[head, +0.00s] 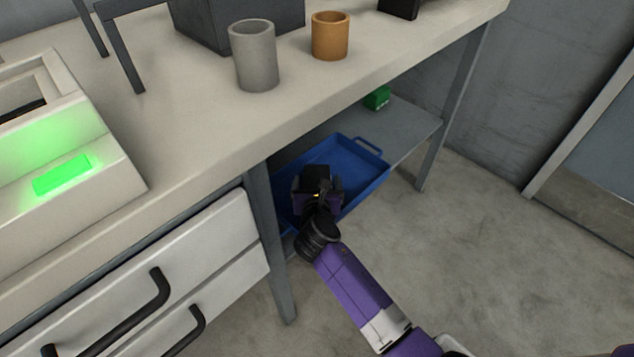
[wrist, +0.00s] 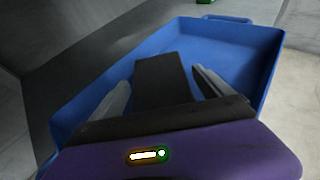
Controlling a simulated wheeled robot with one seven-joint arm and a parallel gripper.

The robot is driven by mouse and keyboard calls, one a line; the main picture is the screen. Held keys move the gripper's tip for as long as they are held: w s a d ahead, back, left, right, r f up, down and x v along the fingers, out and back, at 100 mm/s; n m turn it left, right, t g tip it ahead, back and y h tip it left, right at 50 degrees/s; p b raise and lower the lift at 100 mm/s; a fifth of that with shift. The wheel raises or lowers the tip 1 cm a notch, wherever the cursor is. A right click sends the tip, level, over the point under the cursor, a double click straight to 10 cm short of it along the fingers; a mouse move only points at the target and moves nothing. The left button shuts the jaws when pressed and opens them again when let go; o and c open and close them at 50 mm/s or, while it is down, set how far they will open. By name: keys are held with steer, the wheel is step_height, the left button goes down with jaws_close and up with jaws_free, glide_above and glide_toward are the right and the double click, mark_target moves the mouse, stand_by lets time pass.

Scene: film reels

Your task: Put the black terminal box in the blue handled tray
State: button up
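The black terminal box (wrist: 160,82) is between the two fingers of my gripper (wrist: 162,82) in the wrist view. Narrow gaps show between the box and the fingers, so my gripper looks open around it. The box's near end is hidden by the gripper body. The blue handled tray (wrist: 235,48) lies beneath and around them. In the head view, the tray (head: 358,193) is on the shelf under the counter, with my gripper (head: 317,178) over its left part and the black box (head: 316,171) there.
The grey shelf (head: 410,125) holds a green item (head: 377,98) behind the tray. The counter (head: 195,115) overhangs it, with a grey cup (head: 255,58) and an orange cup (head: 330,38) on top. A table leg (head: 268,240) stands left of my arm. Open floor lies to the right.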

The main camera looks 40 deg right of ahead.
steer(key=shift+r, duration=0.1)
steer(key=shift+s+a+r, duration=0.15)
steer(key=shift+s+a, duration=0.05)
steer(key=p+v, duration=0.4)
steer(key=v, duration=0.7)
steer(key=shift+s+a, duration=0.15)
steer(key=s+a+f+m+t+y, duration=0.1)
steer(key=s+a+m+y, duration=0.4)
steer(key=s, duration=0.4)
steer(key=s+a+f+m+t+y, duration=0.1)
steer(key=s+a+m+y, duration=0.1)
steer(key=s+a+m, duration=0.55)
steer(key=s+r+m+t+y, duration=0.2)
steer(key=s+r+m+t, duration=0.1)
steer(key=s+r+m, duration=1.1)
step_height(320, 180, up, 3)
steer(key=shift+s+f+m, duration=0.2)
steer(key=shift+m, duration=0.25)
steer(key=shift+p, duration=0.3)
